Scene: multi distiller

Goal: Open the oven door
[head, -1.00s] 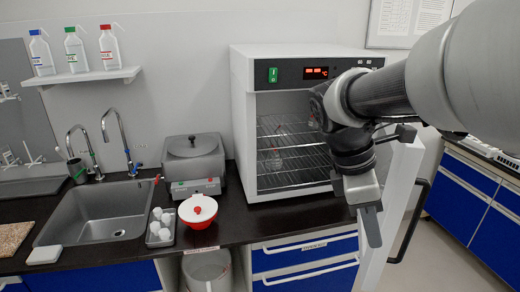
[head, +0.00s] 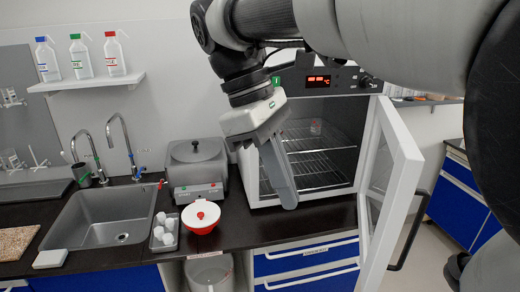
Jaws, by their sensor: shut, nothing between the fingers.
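The oven (head: 368,80) is a white box with a red display, standing on the dark counter. Its door (head: 403,180) stands open, swung out to the right, with a black handle (head: 410,235) on its outer side. My gripper (head: 287,198) points down in front of the oven's left side, shut and empty, apart from the door and handle. My arm hides the oven's top and part of its left side.
A grey heating bath (head: 197,165), a red and white bowl (head: 201,217) and a tray of white pieces (head: 164,232) stand left of the oven. A sink (head: 100,215) lies further left. Blue drawers (head: 305,262) are below the counter, near the open door.

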